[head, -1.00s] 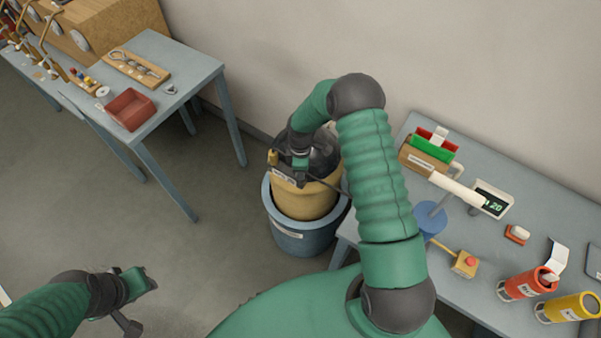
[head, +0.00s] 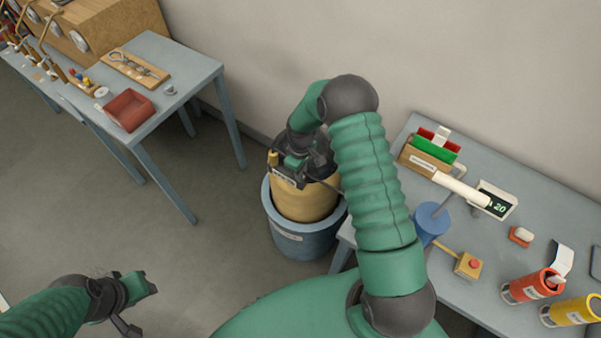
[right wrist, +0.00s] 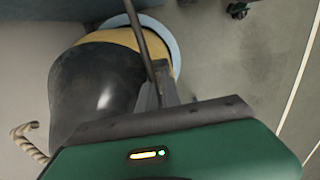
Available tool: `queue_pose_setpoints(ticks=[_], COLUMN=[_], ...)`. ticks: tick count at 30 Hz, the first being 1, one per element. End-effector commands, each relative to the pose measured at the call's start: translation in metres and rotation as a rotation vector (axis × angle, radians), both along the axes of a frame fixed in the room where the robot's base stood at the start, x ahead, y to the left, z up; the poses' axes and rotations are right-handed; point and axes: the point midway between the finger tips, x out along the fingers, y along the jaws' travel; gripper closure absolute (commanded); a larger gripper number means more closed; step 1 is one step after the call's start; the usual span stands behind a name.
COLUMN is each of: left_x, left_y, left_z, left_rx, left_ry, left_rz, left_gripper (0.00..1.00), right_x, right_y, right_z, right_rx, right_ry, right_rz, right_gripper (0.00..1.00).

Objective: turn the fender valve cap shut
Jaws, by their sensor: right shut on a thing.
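The fender is a tan cylinder (head: 305,203) with a dark domed top, standing in a blue tub (head: 300,241). In the right wrist view its dark side (right wrist: 93,85) and yellow band fill the left part. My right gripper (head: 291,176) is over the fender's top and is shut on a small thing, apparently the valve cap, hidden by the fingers. In the right wrist view the fingers (right wrist: 158,92) sit close together beside a thin dark rod (right wrist: 143,45). My left gripper (head: 142,304) is at the lower left, open and empty, away from the fender.
A bench (head: 193,70) at the left carries a red tray (head: 129,110) and a tool board. A bench at the right carries a display (head: 496,202), a yellow box with a red button (head: 467,265) and red and yellow canisters. The wall is close behind the tub; floor is clear to its left.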

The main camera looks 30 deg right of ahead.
Motion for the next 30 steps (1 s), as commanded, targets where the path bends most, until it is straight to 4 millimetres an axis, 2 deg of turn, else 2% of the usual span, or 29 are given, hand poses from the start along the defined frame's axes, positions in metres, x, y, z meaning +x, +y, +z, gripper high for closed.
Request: queue_pose_setpoints(ticks=[10, 11, 12, 16, 25, 28, 30], left_x=[0.000, 0.000, 0.000, 0.000, 0.000, 0.000, 0.000], left_y=[0.000, 0.000, 0.000, 0.000, 0.000, 0.000, 0.000], left_z=[0.000, 0.000, 0.000, 0.000, -0.001, -0.003, -0.005], left_rx=[0.000, 0.000, 0.000, 0.000, 0.000, 0.000, 0.000], left_ry=[0.000, 0.000, 0.000, 0.000, 0.000, 0.000, 0.000], left_rz=[0.000, 0.000, 0.000, 0.000, 0.000, 0.000, 0.000], left_gripper=[0.64, 0.64, 0.64, 0.64, 0.64, 0.64, 0.64], right_x=[0.001, 0.001, 0.001, 0.001, 0.000, 0.001, 0.001], right_y=[-0.001, -0.001, -0.001, -0.001, -0.001, -0.001, -0.001], right_z=[0.001, 0.001, 0.001, 0.000, 0.002, 0.013, 0.027], right_rx=[-0.002, -0.002, -0.002, -0.001, -0.001, -0.002, -0.002], right_ry=[-0.003, -0.003, -0.003, -0.003, -0.002, -0.004, -0.004], right_rz=[-0.002, -0.002, -0.002, -0.001, -0.001, -0.001, -0.001], right_gripper=[1.00, 0.91, 0.85, 0.70, 0.70, 0.70, 0.70])
